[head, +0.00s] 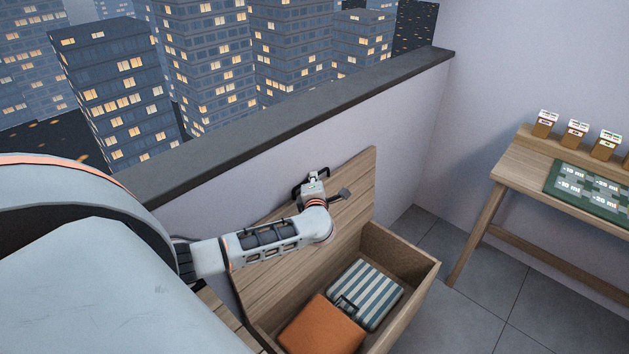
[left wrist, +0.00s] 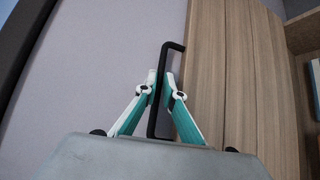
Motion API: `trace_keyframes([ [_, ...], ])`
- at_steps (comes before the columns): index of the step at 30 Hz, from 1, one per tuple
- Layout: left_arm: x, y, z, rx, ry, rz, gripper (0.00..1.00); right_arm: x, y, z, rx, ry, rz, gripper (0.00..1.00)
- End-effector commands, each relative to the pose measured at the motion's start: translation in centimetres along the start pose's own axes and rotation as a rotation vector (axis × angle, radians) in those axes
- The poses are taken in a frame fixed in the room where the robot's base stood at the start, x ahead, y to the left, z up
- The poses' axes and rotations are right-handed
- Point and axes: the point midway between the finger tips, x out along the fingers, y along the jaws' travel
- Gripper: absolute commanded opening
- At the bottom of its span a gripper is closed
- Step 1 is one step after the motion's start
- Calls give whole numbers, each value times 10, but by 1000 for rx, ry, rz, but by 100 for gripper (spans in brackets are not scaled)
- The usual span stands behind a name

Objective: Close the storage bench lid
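The storage bench (head: 402,290) stands open against the parapet wall. Its wooden lid (head: 352,205) is raised and tilted back toward the wall; it also shows in the left wrist view (left wrist: 235,75). A black bar handle (left wrist: 165,65) is on the lid's edge, and part of it shows in the head view (head: 296,190). My left gripper (head: 315,180) is at the lid's upper edge. In the left wrist view its fingertips (left wrist: 160,84) are close together on either side of the handle, shut on it. My right gripper is not in view.
Inside the bench lie an orange cushion (head: 322,328) and a striped cushion (head: 366,295), both below the rim. A wooden table (head: 508,166) with a green mat (head: 570,188) and several small boxes stands to the right. Grey floor (head: 470,285) lies clear between bench and table.

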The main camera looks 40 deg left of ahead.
Motion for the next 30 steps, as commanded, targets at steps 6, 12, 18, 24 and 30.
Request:
trace_keyframes([
  [6, -4, -3, 4, 5, 0, 5, 0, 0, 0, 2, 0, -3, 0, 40],
  [12, -23, -12, 22, 46, -1, 48, 0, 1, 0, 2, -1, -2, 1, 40],
  [18, -57, -34, 54, 129, -3, 133, 0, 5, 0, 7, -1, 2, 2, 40],
  [24, -93, -66, 87, 227, -3, 232, 0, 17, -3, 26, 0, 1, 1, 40],
  [30, -123, -100, 114, 319, -2, 324, 0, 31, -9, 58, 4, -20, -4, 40],
])
